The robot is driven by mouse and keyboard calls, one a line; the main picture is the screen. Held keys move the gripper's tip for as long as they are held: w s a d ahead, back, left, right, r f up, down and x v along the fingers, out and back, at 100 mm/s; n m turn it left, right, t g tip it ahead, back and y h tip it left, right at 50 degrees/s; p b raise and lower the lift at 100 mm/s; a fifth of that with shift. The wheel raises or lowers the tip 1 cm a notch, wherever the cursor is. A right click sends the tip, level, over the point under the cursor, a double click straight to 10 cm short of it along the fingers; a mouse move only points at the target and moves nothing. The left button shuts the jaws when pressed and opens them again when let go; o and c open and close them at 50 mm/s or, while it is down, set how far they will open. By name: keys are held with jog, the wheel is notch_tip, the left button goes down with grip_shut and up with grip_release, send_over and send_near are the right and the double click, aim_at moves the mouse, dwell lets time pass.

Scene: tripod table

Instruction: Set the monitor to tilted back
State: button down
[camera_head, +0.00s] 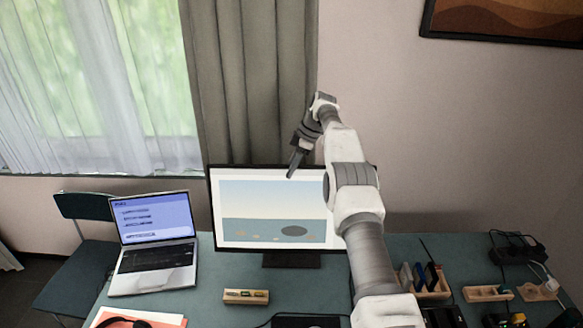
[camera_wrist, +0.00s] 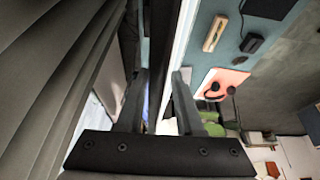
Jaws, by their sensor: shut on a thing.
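The monitor (camera_head: 270,213) stands on a dark foot (camera_head: 291,260) on the teal table, its lit screen showing a blue and teal picture. I cannot tell its exact tilt from these views. My gripper (camera_head: 291,176) reaches down from above at the monitor's top edge, and my arm hides the monitor's right part. In the wrist view the monitor (camera_wrist: 163,30) shows nearly edge-on as a dark strip with a bright line along it. It runs between the two fingers of my gripper (camera_wrist: 160,76), which is shut on its top edge.
An open laptop (camera_head: 153,240) stands left of the monitor. A wooden block with a vial (camera_head: 246,296) lies in front. Headphones (camera_head: 125,322) lie on an orange sheet. Wooden holders (camera_head: 488,293) and a black cable box (camera_head: 516,253) stand at right. Curtains (camera_head: 265,90) hang behind.

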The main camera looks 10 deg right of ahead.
jog(key=shift+w+d+f, duration=0.1)
jog(key=shift+w+f, duration=0.05)
jog(key=c, duration=0.9)
grip_release()
jog(key=shift+o, duration=0.7)
jog(key=shift+w+f, duration=0.15)
jog(key=shift+w, duration=0.05)
jog(key=shift+s, duration=0.25)
